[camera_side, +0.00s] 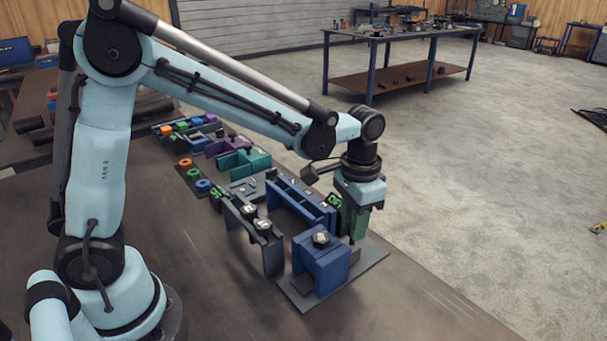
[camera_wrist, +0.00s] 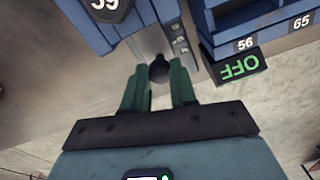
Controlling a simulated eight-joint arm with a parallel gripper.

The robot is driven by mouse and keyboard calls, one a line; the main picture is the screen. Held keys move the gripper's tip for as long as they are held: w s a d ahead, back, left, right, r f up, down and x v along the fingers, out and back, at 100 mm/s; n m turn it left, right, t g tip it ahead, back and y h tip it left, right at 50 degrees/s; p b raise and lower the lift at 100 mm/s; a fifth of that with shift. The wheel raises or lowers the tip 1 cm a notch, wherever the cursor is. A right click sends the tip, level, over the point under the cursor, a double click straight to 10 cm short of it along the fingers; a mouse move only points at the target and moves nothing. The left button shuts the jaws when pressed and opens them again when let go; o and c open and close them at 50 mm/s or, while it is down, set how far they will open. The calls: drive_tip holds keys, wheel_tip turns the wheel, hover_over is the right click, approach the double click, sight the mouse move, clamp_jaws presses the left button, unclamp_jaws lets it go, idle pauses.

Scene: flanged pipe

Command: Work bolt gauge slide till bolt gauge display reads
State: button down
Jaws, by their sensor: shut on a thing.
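My gripper (camera_side: 352,238) is at the right end of the blue gauge in the side view, pointing down. In the wrist view its green fingers (camera_wrist: 159,74) are closed around a small dark knob (camera_wrist: 158,68), which looks like the slide's handle. The gauge display (camera_wrist: 240,66) is beside the fingers and reads OFF in green, upside down in this view. It also shows in the side view (camera_side: 334,200), where the text is small. The gauge's blue body (camera_wrist: 262,20) bears the labels 56 and 65. My fingers hide the lower part of the slide.
A blue block with a dark numbered cap (camera_side: 320,262) stands close in front of my gripper on a grey plate (camera_side: 375,256). A grey stand with two numbered caps (camera_side: 262,240) is to its left. Several coloured parts (camera_side: 190,124) lie farther back. Right of the plate is clear.

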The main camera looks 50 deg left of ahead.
drive_tip(key=shift+s, duration=1)
drive_tip(key=c, duration=0.9)
unclamp_jaws()
drive_tip(key=shift+r, duration=0.1)
wheel_tip(320, 180, up, 12)
drive_tip(key=s+a+f+n+t, duration=0.3)
drive_tip(key=s+a+f+t, duration=0.2)
drive_tip(key=s+a+t, duration=0.2)
drive_tip(key=shift+s+a+f, duration=0.35)
drive_tip(key=shift+s+a, duration=0.15)
drive_tip(key=shift+s, duration=0.3)
